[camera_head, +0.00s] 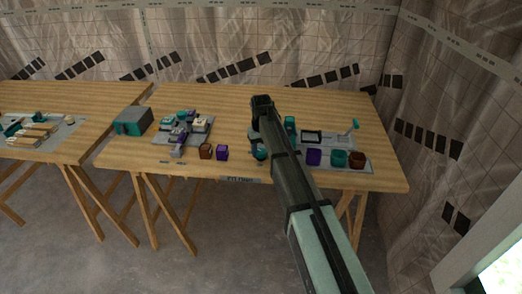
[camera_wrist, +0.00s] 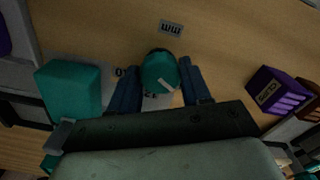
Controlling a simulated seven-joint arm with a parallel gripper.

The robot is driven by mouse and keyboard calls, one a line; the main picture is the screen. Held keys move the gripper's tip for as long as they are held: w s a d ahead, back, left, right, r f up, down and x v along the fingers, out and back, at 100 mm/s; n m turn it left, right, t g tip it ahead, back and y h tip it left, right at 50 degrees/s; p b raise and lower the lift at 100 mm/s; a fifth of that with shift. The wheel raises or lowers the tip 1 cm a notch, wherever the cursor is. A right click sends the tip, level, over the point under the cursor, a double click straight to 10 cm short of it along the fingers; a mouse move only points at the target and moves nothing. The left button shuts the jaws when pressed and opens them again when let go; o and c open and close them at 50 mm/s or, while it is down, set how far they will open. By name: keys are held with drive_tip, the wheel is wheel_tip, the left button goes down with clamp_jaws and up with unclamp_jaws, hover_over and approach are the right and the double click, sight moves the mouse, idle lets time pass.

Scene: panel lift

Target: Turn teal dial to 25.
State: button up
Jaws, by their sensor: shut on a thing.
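The teal dial (camera_wrist: 158,70) is round, with a pale pointer mark on its top toward the lower right in the wrist view. It sits on a light grey plate with dark printed marks, partly hidden by my fingers. In the head view the dial (camera_head: 261,153) shows small beside my arm. My gripper (camera_wrist: 157,66) has one dark finger on each side of the dial and is shut on it. The number the pointer stands at cannot be read.
A teal block (camera_wrist: 70,90) stands close left of my fingers in the wrist view. A purple block (camera_wrist: 280,92) and a brown one lie to the right. In the head view, a grey panel (camera_head: 345,160) with several coloured parts lies right of my arm.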

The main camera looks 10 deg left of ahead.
sight(261, 151)
idle(0.3)
drive_tip(key=o, duration=1.1)
drive_tip(key=shift+c, duration=0.2)
wheel_tip(261, 151, up, 14)
drive_tip(key=shift+f, duration=0.1)
